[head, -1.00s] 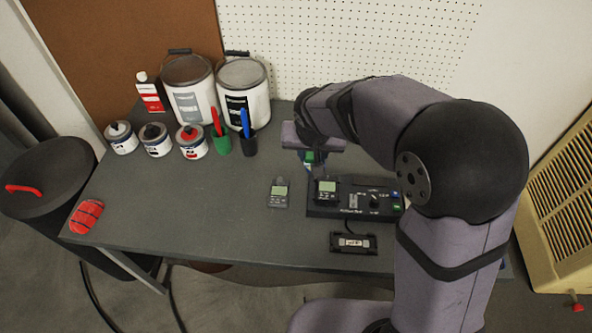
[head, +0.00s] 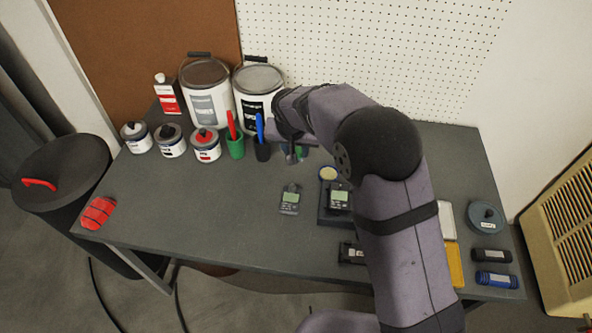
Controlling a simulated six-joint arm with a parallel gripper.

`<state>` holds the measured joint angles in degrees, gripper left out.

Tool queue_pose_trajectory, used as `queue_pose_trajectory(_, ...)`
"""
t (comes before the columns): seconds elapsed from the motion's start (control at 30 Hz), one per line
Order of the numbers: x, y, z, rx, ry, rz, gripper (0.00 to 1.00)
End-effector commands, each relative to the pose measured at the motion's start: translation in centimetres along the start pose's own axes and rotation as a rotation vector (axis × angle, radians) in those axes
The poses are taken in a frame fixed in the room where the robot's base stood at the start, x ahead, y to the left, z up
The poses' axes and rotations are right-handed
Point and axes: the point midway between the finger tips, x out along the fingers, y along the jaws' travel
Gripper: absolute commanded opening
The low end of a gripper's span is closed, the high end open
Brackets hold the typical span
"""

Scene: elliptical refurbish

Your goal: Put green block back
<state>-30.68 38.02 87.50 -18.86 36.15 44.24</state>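A small green piece (head: 300,152), which may be the green block, shows at the fingertips of my gripper (head: 294,156). It is small and partly hidden, so I cannot tell whether the fingers are shut on it or it stands beside them. My gripper is over the back middle of the grey table, right of the blue-marker cup and left of my arm's bend.
A handheld meter (head: 289,200) lies left of the device. A green cup (head: 236,148), a dark cup (head: 262,151), small cans (head: 206,147) and large paint cans (head: 207,90) stand at back left. A round pale disc (head: 328,173) lies behind the device.

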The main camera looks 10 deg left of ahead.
Motion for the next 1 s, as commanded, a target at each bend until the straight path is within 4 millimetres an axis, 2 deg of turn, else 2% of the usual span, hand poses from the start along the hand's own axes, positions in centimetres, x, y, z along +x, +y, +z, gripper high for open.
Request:
queue_pose_trajectory(0.1,1.9,0.1,0.8,-0.002,-0.003,0.002,0.09)
queue_pose_trajectory(0.23,3.4,0.1,1.5,-0.001,-0.002,0.002,0.09)
queue_pose_trajectory(0.57,4.4,0.1,1.9,0.000,-0.001,0.001,0.09)
queue_pose_trajectory(0.83,7.0,0.1,3.0,-0.002,-0.002,0.001,0.09)
queue_pose_trajectory(1.0,7.6,0.1,3.1,0.000,0.001,-0.001,0.09)
